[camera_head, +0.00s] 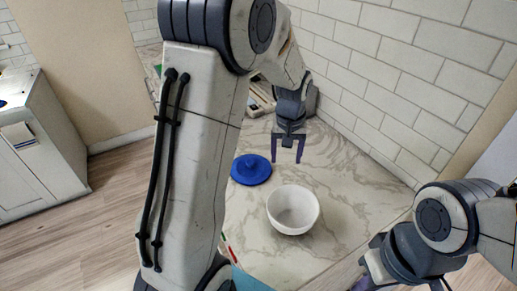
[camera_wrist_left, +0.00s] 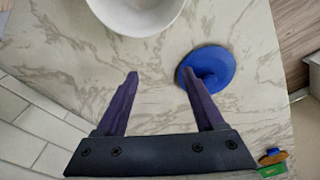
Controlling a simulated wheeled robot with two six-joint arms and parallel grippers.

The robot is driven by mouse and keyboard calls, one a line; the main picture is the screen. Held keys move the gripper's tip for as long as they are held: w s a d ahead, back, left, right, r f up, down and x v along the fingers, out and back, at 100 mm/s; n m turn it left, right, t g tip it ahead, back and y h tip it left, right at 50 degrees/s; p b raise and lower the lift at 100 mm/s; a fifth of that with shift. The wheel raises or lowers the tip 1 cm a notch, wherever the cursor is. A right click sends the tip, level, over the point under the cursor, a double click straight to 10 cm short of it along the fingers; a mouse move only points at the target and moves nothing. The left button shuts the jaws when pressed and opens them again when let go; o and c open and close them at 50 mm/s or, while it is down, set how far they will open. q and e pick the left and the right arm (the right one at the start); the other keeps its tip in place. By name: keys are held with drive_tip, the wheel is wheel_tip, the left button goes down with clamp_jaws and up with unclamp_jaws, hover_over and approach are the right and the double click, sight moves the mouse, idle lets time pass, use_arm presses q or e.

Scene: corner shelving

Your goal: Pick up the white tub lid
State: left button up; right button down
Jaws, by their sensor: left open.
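A blue round lid with a raised knob (camera_head: 251,169) lies flat on the marble counter; it also shows in the left wrist view (camera_wrist_left: 216,66). A white round tub (camera_head: 293,210) stands open and empty near it, partly seen in the left wrist view (camera_wrist_left: 138,18). I see no white lid. My left gripper (camera_head: 288,158) is open and empty above the counter, behind and to the right of the lid in the head view. In the left wrist view (camera_wrist_left: 160,76) its right fingertip overlaps the lid's left edge. My right gripper is mostly cut off at the bottom right.
The marble counter (camera_head: 340,175) is clear right of the tub, with a tiled wall (camera_head: 400,85) behind it. A small green, orange and blue object (camera_wrist_left: 272,162) is at the wrist view's lower right corner. A white cabinet (camera_head: 45,155) stands at the far left.

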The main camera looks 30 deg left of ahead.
use_arm(q)
drive_tip(key=w+a+n+p, duration=0.2)
drive_tip(key=w+a+n, duration=0.2)
drive_tip(key=a, duration=0.9)
drive_tip(key=p, duration=0.2)
hover_over(250, 162)
drive_tip(key=shift+n+y, duration=0.3)
wheel_tip(250, 162, down, 6)
drive_tip(key=shift+w+d+r, duration=0.15)
drive_tip(key=shift+r, duration=0.05)
drive_tip(key=shift+f, duration=0.3)
drive_tip(key=f, duration=0.1)
drive_tip(key=f+p, duration=0.1)
drive_tip(key=f, duration=0.1)
drive_tip(key=f+p, duration=0.1)
drive_tip(key=shift+s+f, duration=0.25)
drive_tip(key=shift+f, duration=0.1)
drive_tip(key=shift+w+f, duration=0.1)
drive_tip(key=shift+f, duration=0.35)
use_arm(e)
wheel_tip(250, 162, up, 8)
drive_tip(key=shift+s, duration=0.1)
use_arm(q)
clamp_jaws()
